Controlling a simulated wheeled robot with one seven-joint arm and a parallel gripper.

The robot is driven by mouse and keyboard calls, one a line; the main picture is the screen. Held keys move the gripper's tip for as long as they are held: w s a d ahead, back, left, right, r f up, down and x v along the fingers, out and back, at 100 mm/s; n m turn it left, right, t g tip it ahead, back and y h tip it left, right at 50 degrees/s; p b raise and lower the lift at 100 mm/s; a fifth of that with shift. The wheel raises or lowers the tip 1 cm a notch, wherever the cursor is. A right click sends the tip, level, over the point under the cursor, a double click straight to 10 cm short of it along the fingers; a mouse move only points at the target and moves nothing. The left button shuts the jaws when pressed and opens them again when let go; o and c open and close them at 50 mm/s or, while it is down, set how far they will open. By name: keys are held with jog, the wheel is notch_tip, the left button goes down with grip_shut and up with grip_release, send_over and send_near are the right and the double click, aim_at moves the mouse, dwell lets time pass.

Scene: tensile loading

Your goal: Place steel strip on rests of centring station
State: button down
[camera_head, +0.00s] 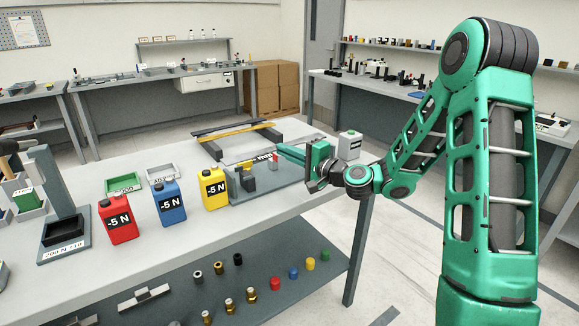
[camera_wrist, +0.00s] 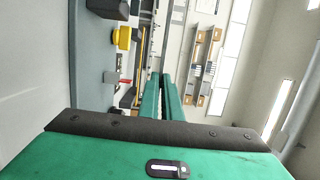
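The centring station appears to be the dark grey base (camera_head: 285,176) near the table's far right edge, with small dark blocks (camera_head: 248,181) and a small red part (camera_head: 275,158) on it. My gripper (camera_head: 281,149) is above this base, its green fingers pointing left. In the wrist view my two fingers (camera_wrist: 160,76) lie close together with a narrow gap. I cannot make out anything held between them. A thin pale piece with dark marks (camera_head: 262,159) shows near the fingertips; I cannot tell whether it is the steel strip or a label.
A frame with a black bar (camera_head: 222,128) and a yellow bar (camera_head: 238,134) stands behind the station. Red (camera_head: 118,219), blue (camera_head: 169,203) and yellow (camera_head: 213,188) canisters stand to the left.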

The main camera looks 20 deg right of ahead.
jog(key=w+d+f, duration=0.2)
jog(key=w, duration=0.1)
jog(key=shift+w+d+f, duration=0.1)
jog(key=shift+d+f, duration=0.1)
jog(key=shift+d, duration=0.1)
jog(key=shift+f, duration=2)
jog(key=c, duration=2)
grip_release()
jog(key=shift+f, duration=0.15)
jog(key=v, duration=1.2)
